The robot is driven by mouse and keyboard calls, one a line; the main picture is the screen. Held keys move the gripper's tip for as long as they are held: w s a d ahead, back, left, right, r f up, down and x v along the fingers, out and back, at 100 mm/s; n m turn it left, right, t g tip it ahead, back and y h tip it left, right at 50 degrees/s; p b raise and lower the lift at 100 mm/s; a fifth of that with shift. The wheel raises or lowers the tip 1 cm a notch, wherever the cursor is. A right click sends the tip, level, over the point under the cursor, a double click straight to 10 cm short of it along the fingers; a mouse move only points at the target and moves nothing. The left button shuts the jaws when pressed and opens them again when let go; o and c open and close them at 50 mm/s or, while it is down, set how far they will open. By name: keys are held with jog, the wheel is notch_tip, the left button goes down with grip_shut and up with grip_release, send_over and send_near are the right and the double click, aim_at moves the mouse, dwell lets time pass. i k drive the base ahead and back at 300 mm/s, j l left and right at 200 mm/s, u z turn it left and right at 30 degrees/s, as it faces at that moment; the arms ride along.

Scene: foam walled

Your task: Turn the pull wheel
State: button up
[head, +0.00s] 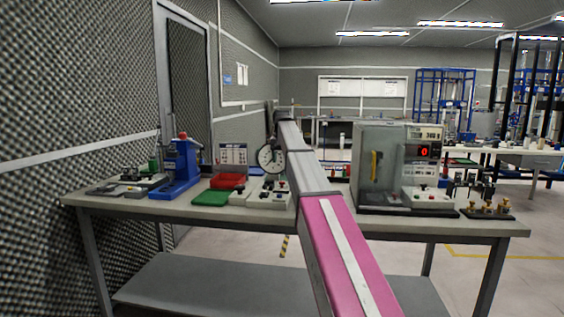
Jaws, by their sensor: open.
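I cannot single out a pull wheel with certainty. My gripper does not show clearly; the beam's far end is small and dark above the gauge. The beam hides part of the bench middle.
A clear-walled balance cabinet (383,168) stands on the bench's right, with brass weights (489,209) beside it. A textured foam wall (70,110) is close at left.

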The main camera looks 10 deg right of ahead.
aim_at(240, 188)
jog(key=k+j, duration=0.15)
jog(key=j, duration=0.2)
jog(key=k+j, duration=0.1)
jog(key=j, duration=0.3)
jog(key=k+j, duration=0.15)
jog(key=j, duration=0.2)
